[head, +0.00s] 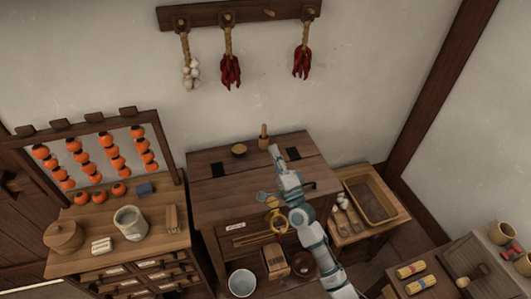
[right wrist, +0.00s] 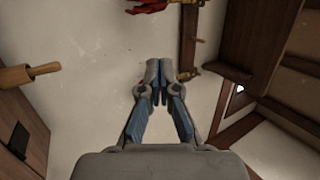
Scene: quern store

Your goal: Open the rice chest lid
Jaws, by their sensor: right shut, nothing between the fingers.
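The rice chest (head: 212,222) is a dark wooden box in the middle of the head view. A brass ring (head: 277,225) shows at the front, partly covered by my arm. My right gripper (head: 276,153) is over the right part of the chest top, shut and empty. In the right wrist view its fingertips (right wrist: 158,73) are together, facing the pale wall. I cannot tell its height above the lid. My left gripper is out of view.
A white bowl (head: 242,282), a wooden box (head: 276,262) and a brown pot (head: 304,264) sit below in front. A side table with a tray (head: 351,204) stands right.

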